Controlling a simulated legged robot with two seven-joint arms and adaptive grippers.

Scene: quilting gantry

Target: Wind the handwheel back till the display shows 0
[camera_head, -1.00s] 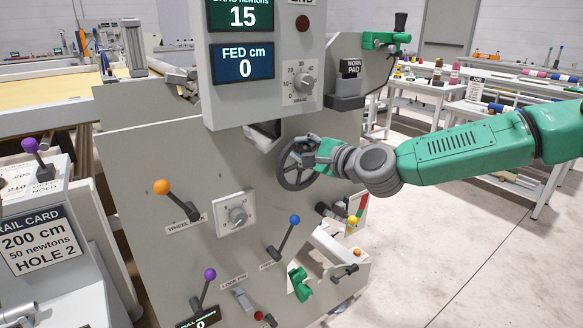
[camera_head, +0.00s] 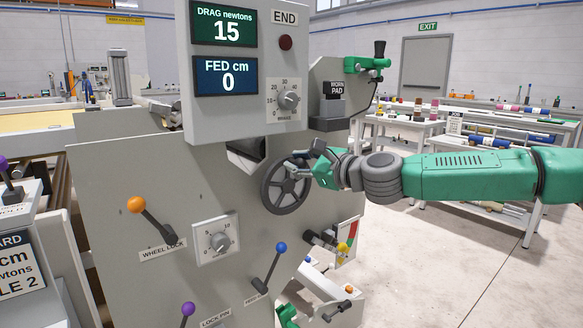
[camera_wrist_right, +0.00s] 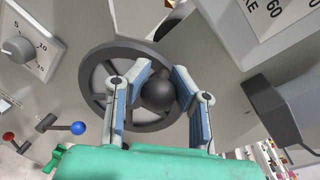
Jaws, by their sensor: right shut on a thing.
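The dark handwheel (camera_head: 286,187) is on the face of the grey machine, below the display panel. My right gripper (camera_head: 300,165) is at the wheel's upper right rim. In the right wrist view its two fingers (camera_wrist_right: 160,95) are closed around the wheel's round black knob (camera_wrist_right: 158,93); the wheel (camera_wrist_right: 95,75) shows behind them. The FED display (camera_head: 227,77) reads "FED cm 0". The DRAG display (camera_head: 226,25) above it reads 15 newtons. My left gripper is not in view.
A brake dial (camera_head: 289,99) and a dark red END lamp (camera_head: 286,42) are on the panel. An orange-knobbed wheel lock lever (camera_head: 153,219), a blue-knobbed lever (camera_head: 270,268) and a dial (camera_head: 219,241) surround the wheel's lower left. Open floor lies at right.

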